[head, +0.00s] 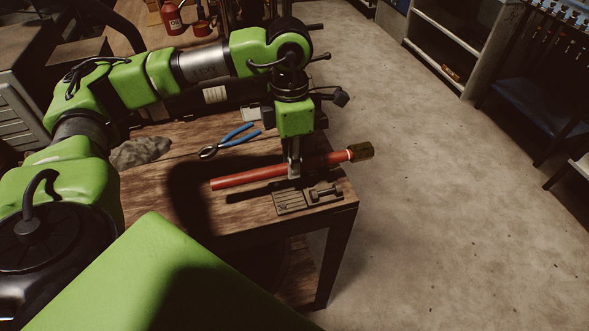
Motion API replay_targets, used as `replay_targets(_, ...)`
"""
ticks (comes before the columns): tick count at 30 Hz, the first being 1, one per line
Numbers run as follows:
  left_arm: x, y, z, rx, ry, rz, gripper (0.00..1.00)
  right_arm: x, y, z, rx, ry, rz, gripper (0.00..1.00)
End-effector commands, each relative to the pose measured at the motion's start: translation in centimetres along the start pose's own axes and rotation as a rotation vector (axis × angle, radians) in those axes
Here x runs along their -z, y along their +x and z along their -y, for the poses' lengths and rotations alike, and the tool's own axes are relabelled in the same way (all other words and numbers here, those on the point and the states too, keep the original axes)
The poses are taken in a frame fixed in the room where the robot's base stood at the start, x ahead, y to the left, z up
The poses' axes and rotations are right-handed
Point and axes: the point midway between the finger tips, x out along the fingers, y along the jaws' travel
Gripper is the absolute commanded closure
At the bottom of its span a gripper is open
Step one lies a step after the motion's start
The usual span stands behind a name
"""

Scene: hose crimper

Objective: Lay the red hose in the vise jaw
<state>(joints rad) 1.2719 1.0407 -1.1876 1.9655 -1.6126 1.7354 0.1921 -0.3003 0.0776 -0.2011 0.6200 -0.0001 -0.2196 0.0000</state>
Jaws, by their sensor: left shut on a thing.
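A small metal vise jaw (290,202) with a grooved top sits on the bench's front right corner, just below the hose in the picture. How high the hose is above it is hard to tell. My right gripper is not in view.
The wooden workbench (190,211) also bears blue-handled pliers (228,141) and a grey rag (141,152). Red bottles (172,17) stand at the back. A metal part with a bolt (325,194) lies beside the jaw. The concrete floor (430,200) to the right is clear.

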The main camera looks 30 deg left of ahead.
Motion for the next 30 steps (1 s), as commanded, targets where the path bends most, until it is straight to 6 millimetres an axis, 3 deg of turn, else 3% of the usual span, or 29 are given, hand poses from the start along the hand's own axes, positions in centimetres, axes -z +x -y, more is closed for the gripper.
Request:
replay_targets(13,0.0,2.4,-2.2,0.0,0.001,0.001,1.0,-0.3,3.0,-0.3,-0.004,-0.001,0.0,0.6)
replay_targets(30,-0.1,2.8,-2.2,0.0,0.001,0.001,1.0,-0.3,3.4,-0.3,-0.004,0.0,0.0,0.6)
